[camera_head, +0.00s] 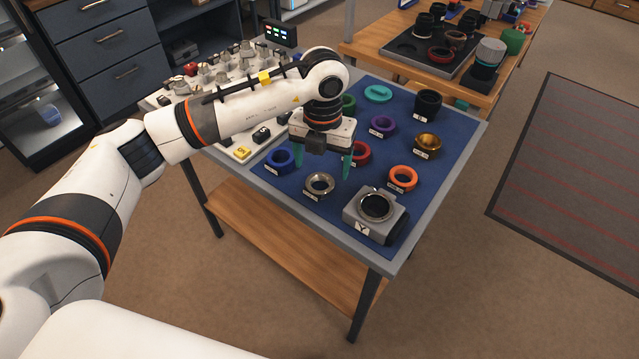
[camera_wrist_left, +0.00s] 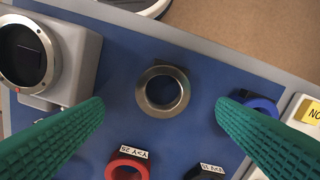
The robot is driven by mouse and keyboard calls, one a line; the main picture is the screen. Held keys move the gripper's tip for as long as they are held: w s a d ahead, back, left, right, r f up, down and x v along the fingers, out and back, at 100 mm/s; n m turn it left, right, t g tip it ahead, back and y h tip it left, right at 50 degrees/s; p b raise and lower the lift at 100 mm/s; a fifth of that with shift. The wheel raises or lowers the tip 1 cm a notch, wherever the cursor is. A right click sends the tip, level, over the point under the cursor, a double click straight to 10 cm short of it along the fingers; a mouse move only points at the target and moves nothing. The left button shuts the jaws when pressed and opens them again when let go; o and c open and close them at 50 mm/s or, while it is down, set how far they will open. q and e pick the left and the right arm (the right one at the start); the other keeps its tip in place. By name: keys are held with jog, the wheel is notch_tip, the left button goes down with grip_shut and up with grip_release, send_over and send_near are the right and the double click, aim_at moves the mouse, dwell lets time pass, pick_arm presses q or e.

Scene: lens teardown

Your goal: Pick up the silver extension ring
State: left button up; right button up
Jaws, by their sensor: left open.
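The silver extension ring (camera_head: 320,184) lies flat on the blue mat (camera_head: 437,158), near the table's front edge, between the blue ring and the grey camera body. In the left wrist view the silver ring (camera_wrist_left: 163,90) sits centred between the two green fingers, with bare mat around it. My left gripper (camera_head: 322,163) is open and empty, above the mat and a little behind the ring in the head view. Its green fingers also show wide apart in the left wrist view (camera_wrist_left: 160,110). My right gripper is not seen.
A blue ring (camera_head: 281,158), a red ring (camera_head: 360,153), an orange ring (camera_head: 403,178) and the grey camera body (camera_head: 376,212) stand close by. Purple, gold and black rings are farther back. A white board (camera_head: 241,141) with small parts adjoins the mat's left side.

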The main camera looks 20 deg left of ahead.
aim_at(321, 180)
pick_arm(q)
jog(key=f, duration=0.5)
jog(key=shift+w+a+f, duration=0.1)
jog(key=shift+w+a, duration=0.1)
jog(key=shift+w, duration=0.15)
jog(key=c, duration=1.1)
